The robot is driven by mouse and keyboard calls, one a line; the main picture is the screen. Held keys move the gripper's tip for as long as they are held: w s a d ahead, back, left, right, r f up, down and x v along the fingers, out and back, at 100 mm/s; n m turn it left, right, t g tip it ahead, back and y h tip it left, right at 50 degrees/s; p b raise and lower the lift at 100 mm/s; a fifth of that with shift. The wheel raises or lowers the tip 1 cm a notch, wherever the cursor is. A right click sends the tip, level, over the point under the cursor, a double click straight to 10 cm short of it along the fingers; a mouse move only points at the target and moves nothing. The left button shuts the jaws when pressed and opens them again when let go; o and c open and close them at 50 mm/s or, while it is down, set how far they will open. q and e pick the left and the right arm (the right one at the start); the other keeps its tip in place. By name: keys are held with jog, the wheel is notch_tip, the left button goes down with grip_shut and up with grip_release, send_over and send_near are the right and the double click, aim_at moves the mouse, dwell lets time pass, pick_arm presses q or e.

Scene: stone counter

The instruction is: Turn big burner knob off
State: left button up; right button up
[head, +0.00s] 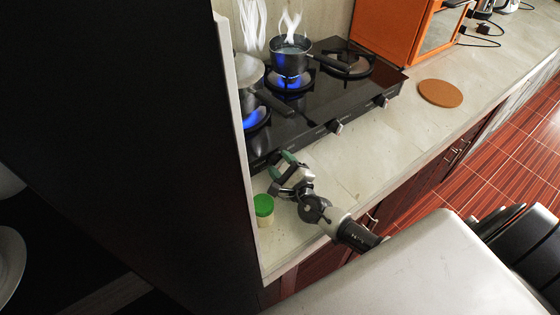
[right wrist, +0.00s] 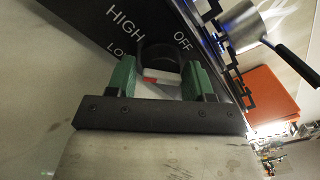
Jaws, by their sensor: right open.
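The black stove (head: 310,113) stands on the stone counter with blue flames under two pots. The burner at the left edge (head: 256,118) is lit, partly hidden by a dark panel. My right gripper (head: 281,164) is at the stove's front left, open. In the right wrist view, a dark round knob (right wrist: 160,58) with a red and white mark lies between the green fingers of the gripper (right wrist: 160,78). HIGH, LOW and OFF are printed around it. I cannot tell whether the fingers touch it. My left gripper is not in view.
Two other knobs (head: 336,126) (head: 381,101) are on the stove front to the right. A green-lidded jar (head: 264,205) stands just below my right gripper. A dark panel (head: 130,130) blocks the left side. A cork mat (head: 440,93) lies right, with bare counter before it.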

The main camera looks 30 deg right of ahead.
jog(key=shift+w, duration=0.35)
jog(key=c, duration=0.6)
